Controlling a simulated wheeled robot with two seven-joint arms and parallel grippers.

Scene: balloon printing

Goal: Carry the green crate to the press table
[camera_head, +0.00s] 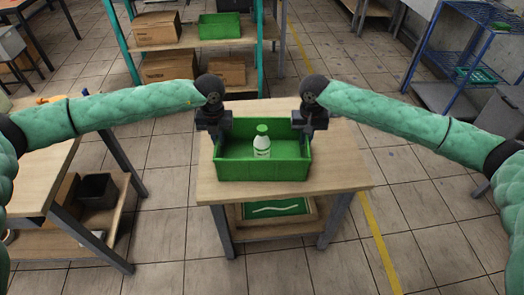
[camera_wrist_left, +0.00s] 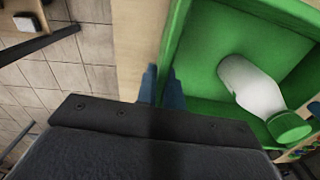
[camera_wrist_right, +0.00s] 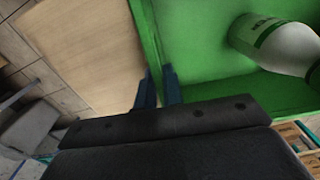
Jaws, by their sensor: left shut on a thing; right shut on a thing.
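The green crate (camera_head: 262,170) is on or just over a small wooden table (camera_head: 340,165) in the middle of the head view; I cannot tell if its base touches the top. A white bottle with a green cap (camera_head: 262,143) stands inside it, and it also shows in the left wrist view (camera_wrist_left: 250,88) and the right wrist view (camera_wrist_right: 275,43). My left gripper (camera_head: 218,135) is shut on the crate's left wall (camera_wrist_left: 178,45). My right gripper (camera_head: 306,132) is shut on its right wall (camera_wrist_right: 150,35).
A green tray with a white strip (camera_head: 273,208) lies on the table's lower shelf. A workbench (camera_head: 40,165) with a dark bin (camera_head: 97,188) stands at left. A shelf (camera_head: 190,43) with cardboard boxes and another green crate (camera_head: 220,26) is behind. A blue rack (camera_head: 450,60) stands at right.

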